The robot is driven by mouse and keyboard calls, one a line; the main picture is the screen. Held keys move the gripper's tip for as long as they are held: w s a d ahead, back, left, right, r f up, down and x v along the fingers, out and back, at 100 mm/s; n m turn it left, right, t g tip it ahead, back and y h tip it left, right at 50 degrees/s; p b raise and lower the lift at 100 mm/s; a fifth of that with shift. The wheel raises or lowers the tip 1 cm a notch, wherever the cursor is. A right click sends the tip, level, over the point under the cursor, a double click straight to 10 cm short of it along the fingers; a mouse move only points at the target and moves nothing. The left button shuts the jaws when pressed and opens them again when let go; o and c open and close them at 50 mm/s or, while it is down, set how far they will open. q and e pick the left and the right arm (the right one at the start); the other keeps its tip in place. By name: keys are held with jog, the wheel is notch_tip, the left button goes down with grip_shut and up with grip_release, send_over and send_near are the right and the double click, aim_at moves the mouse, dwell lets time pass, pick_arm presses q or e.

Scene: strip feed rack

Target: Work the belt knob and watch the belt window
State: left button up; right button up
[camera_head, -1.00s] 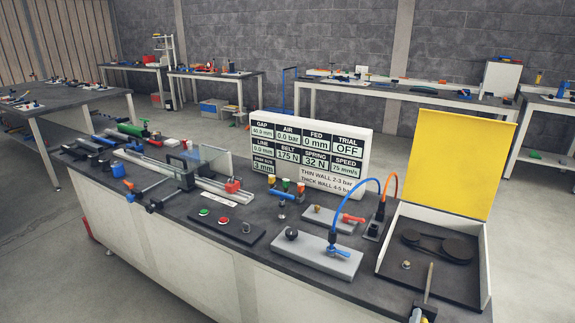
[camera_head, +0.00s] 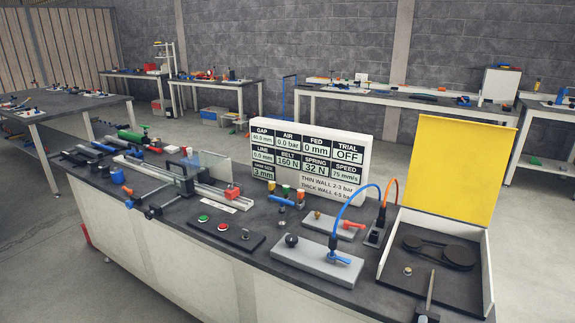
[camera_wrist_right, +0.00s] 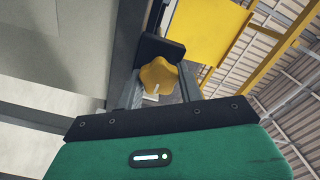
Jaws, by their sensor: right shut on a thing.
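The belt knob (camera_wrist_right: 158,75) is a yellow lobed knob in the right wrist view. My right gripper (camera_wrist_right: 160,88) has its grey fingers on either side of it and is shut on it. In the head view the knob cannot be made out at the bottom edge. The belt window (camera_head: 288,162) on the white display board (camera_head: 312,187) reads 160 N. The dark belt and pulleys (camera_head: 438,251) lie in an open box with a raised yellow lid (camera_head: 462,168). My left gripper is not in view.
A grey plate (camera_head: 315,262) with a blue valve and blue hose stands left of the box. A button panel (camera_head: 222,233) and a clamp rail (camera_head: 190,190) are farther left. The dark bench top is free along the front between them.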

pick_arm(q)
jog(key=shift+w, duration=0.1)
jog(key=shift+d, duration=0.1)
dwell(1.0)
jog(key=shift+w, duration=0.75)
